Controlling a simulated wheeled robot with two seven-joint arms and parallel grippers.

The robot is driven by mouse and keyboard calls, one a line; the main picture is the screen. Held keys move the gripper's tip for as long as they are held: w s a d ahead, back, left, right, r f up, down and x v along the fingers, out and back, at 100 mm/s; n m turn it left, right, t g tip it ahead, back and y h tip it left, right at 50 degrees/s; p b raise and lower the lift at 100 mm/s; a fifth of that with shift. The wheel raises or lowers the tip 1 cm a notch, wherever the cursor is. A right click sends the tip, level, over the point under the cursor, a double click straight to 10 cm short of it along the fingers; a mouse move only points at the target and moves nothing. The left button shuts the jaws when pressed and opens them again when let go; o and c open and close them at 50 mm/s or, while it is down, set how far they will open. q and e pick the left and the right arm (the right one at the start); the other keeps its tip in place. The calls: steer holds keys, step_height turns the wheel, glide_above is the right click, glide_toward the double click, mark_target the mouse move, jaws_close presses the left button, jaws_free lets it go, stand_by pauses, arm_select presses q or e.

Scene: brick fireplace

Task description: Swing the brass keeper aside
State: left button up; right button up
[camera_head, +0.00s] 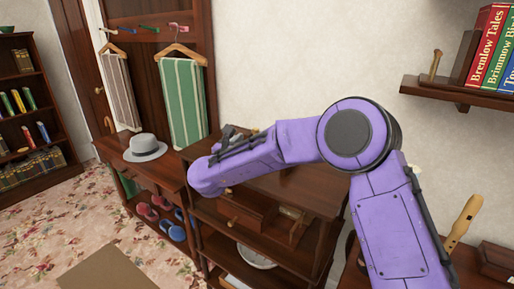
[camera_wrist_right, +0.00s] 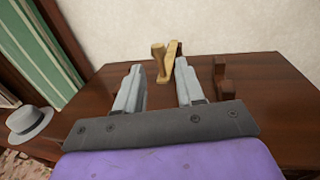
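A brass-coloured upright piece with a slanted arm (camera_wrist_right: 164,62) stands on the dark wooden top near the wall in the right wrist view. It looks like the keeper, though its pivot is too small to make out. My right gripper (camera_wrist_right: 158,85) is open, its two grey fingers apart and pointing toward this piece. The piece shows beyond the fingertips, in the gap between them; I see no contact. In the head view my purple right arm crosses the cabinet and mostly hides this gripper and the piece. My left gripper is not in view.
A brown wooden block (camera_wrist_right: 222,78) stands right of the fingers. In the head view, the cabinet (camera_head: 310,190) has a small drawer with a round knob (camera_head: 232,222) below its top. A grey hat (camera_head: 145,148) sits on the bench at left. A bookshelf (camera_head: 450,92) projects at upper right.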

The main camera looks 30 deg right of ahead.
steer(key=f, duration=0.1)
steer(key=f+b, duration=0.2)
steer(key=shift+w+a+f, duration=0.1)
steer(key=shift+w+f, duration=0.05)
steer(key=shift+w, duration=0.1)
steer(key=p+x, duration=0.1)
steer(key=x, duration=0.2)
steer(key=p+x, duration=0.1)
steer(key=x, duration=0.2)
steer(key=p+x, duration=0.2)
steer(key=x, duration=0.1)
steer(key=shift+d+r, duration=0.3)
steer(key=shift+d, duration=0.05)
steer(key=shift+w+d, duration=0.2)
steer(key=shift+d, duration=0.05)
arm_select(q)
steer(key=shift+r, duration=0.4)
arm_select(e)
steer(key=shift+f, duration=0.1)
jaws_close()
